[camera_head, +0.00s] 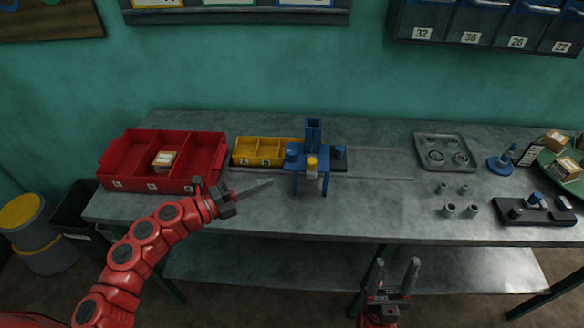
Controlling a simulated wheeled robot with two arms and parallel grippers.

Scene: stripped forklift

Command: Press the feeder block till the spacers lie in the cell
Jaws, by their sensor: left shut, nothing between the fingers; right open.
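A blue feeder stand (313,136) with an upright channel stands near the middle of the bench. A small yellow block (311,163) with a pale lower part shows on its front. To its left is a yellow tray (241,158) with several cells; I cannot make out any spacers in them. My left gripper (270,184) is shut and empty, its tips pointing right, in front of the yellow tray and just left of the feeder. My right gripper (398,272) is open and empty, low in front of the bench edge.
A red divided bin (119,157) with a small carton (164,160) sits at the left. Several grey cylinders (449,210), a grey tray (428,140) of rings, a blue post (502,161) and a dark fixture (535,212) are at the right. The front middle of the bench is clear.

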